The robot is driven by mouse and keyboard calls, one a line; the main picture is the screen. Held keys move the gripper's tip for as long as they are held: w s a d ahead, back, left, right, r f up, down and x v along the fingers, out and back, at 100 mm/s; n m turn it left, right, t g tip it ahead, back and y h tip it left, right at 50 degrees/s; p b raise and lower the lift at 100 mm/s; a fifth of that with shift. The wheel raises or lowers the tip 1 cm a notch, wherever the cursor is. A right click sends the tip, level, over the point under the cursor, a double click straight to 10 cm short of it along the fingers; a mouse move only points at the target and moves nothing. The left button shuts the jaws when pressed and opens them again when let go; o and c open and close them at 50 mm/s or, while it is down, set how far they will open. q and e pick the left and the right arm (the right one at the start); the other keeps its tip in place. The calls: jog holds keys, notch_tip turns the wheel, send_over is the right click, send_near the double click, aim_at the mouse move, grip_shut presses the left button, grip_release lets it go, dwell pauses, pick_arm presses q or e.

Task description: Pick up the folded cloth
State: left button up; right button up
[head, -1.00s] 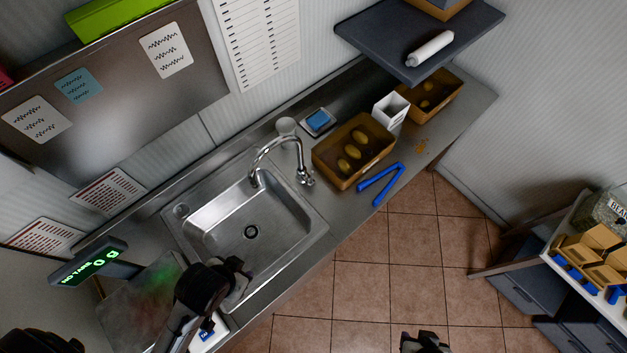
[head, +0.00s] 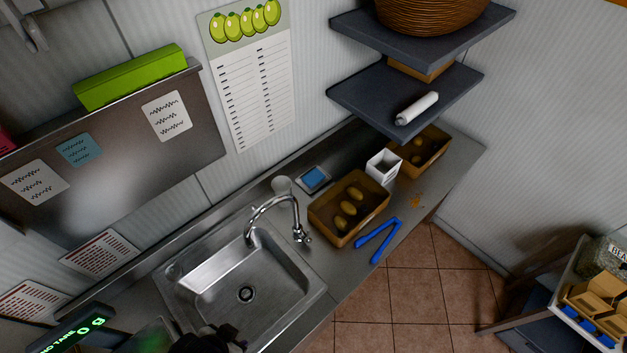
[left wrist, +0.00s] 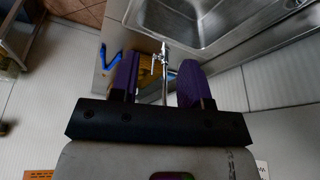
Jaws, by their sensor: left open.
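A small blue pad (head: 314,177) lies in a grey dish on the counter behind the sink; it may be the folded cloth, but I cannot tell cloth from sponge. No other clear folded cloth shows. My left gripper (left wrist: 158,82) is open, with purple fingers apart and nothing held between them; the tap shows beyond them. In the head view only a dark part of my left arm (head: 207,341) shows at the bottom edge, in front of the sink and well short of the blue pad. My right gripper is out of view.
The sink (head: 245,280) has a tall curved tap (head: 272,203). Right of the pad stand a brown tray (head: 325,228) of potato-like items, a white container (head: 384,167) and blue tongs (head: 378,240). A dark shelf (head: 365,95) with a white roll (head: 417,108) overhangs the counter's far end.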

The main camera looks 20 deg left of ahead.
pick_arm(q)
jog(key=shift+o, duration=0.3)
jog(key=o, duration=0.7)
